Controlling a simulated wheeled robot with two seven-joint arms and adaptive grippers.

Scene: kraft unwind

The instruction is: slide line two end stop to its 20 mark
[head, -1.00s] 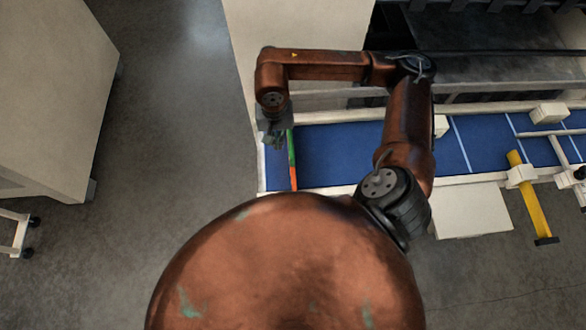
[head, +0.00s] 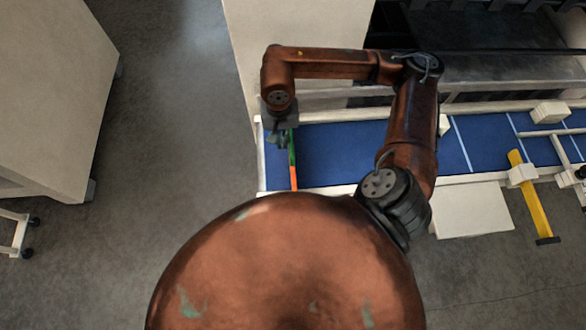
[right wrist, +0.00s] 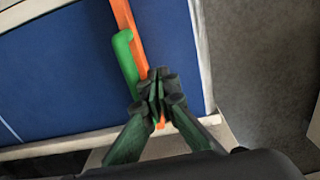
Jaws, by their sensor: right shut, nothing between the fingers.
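The end stop is an orange bar (head: 294,178) with a green handle (head: 292,152), lying across the left end of a blue conveyor belt. In the right wrist view the orange bar (right wrist: 126,18) runs down past the green handle (right wrist: 125,62). My right gripper (head: 281,141) is at the left of the bar, near its far end. In the right wrist view its dark fingers (right wrist: 157,92) are shut and empty, overlapping the bar beside the handle's end; contact cannot be told. No 20 mark is readable. My left gripper is out of view.
The blue belt (head: 340,150) has pale rails along both edges. A yellow bar (head: 536,210) with a white block (head: 522,174) crosses the near rail at right. A white cabinet (head: 50,90) stands at left, with open floor (head: 170,120) between.

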